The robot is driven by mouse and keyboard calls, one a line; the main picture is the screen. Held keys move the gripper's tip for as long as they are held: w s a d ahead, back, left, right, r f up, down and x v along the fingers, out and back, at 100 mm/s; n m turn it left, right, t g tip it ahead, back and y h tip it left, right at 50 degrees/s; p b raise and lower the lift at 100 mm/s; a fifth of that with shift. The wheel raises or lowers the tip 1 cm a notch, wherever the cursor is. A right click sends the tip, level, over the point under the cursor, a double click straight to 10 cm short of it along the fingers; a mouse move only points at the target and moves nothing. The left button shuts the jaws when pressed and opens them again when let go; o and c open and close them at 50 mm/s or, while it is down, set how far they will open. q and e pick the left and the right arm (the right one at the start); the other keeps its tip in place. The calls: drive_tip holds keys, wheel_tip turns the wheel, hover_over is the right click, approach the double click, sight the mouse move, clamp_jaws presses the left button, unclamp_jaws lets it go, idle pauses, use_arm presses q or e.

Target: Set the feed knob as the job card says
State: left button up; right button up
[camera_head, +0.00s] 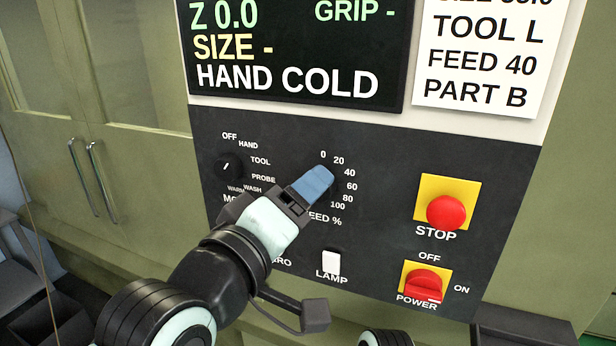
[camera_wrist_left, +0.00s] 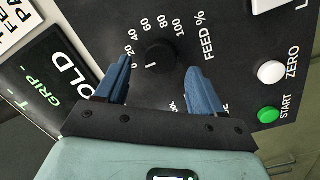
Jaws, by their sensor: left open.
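The feed knob (camera_wrist_left: 160,56) is a round black knob on the dark control panel. In the left wrist view its white mark points toward the 0 end of the FEED % scale. In the head view the knob is hidden behind my left gripper (camera_head: 313,184). In the left wrist view my left gripper (camera_wrist_left: 157,68) is open, its blue fingers apart with the knob between and just beyond the tips. I see no finger touching it; the remaining depth is hard to tell. The white job card (camera_head: 482,62) at the upper right reads TOOL L, FEED 40, PART B.
The panel also carries the mode knob (camera_head: 227,167), red STOP button (camera_head: 446,212), red POWER switch (camera_head: 423,285) and white LAMP switch (camera_head: 331,262). ZERO (camera_wrist_left: 271,72) and START (camera_wrist_left: 268,115) buttons are beside the gripper. The display (camera_head: 300,45) reads HAND COLD.

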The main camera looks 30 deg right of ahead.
use_arm(q)
drive_tip(key=shift+x, duration=1.1)
use_arm(e)
drive_tip(key=shift+w+r, duration=0.4)
drive_tip(key=shift+r, duration=0.1)
use_arm(q)
drive_tip(key=c, duration=1.1)
drive_tip(key=shift+o, duration=0.2)
